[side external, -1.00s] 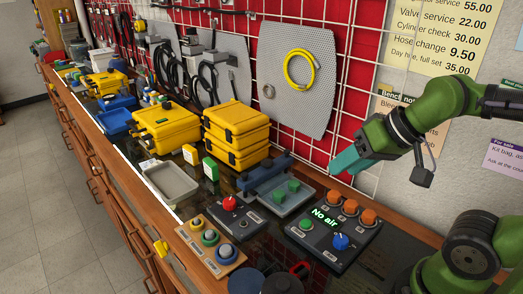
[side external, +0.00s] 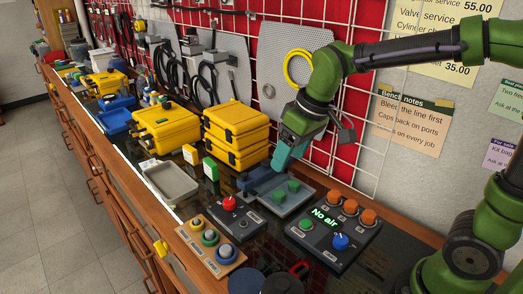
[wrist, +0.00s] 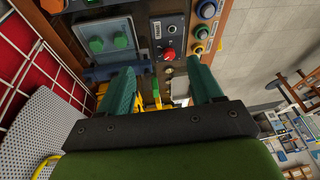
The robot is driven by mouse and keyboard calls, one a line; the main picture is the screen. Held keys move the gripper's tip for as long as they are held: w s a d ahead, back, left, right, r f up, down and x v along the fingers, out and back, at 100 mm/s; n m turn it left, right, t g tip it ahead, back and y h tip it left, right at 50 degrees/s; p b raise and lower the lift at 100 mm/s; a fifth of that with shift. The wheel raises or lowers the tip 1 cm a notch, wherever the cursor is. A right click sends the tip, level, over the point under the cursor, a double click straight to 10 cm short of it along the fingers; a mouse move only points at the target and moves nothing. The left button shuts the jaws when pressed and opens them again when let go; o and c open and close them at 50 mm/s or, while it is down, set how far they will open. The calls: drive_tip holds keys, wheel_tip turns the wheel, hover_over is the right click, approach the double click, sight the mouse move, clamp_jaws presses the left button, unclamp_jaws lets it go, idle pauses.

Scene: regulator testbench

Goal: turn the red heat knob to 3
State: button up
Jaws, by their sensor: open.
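The red heat knob (side external: 229,203) sits on a small dark box (side external: 238,219) on the bench, left of the grey tray. It also shows in the wrist view as a red knob (wrist: 169,54) on its dark box, beyond my fingertips. My gripper (side external: 286,160) is open and empty, above and behind the grey tray, up and to the right of the knob in the side view. In the wrist view my two teal fingers (wrist: 163,82) stand apart with nothing held between them. The number the knob points to is too small to read.
A panel (side external: 319,250) reading "No air" has orange knobs and a blue knob. A wooden board (side external: 194,245) with coloured buttons is in front. Stacked yellow cases (side external: 237,142) stand behind left.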

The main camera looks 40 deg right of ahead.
sight(229, 201)
drive_tip(key=w+a+f+n+g+h, duration=0.1)
drive_tip(key=w+a+f+n+g, duration=0.15)
drive_tip(key=w+n, duration=0.6)
drive_tip(key=w+a+f+n+g, duration=0.1)
drive_tip(key=w+a+n, duration=0.2)
drive_tip(key=w+n, duration=0.55)
drive_tip(key=f, duration=1.6)
drive_tip(key=shift+s+d+f, duration=0.15)
drive_tip(key=shift+s+d, duration=0.1)
drive_tip(key=shift+s, duration=0.05)
drive_tip(key=c, duration=1.1)
drive_tip(key=shift+o, duration=0.2)
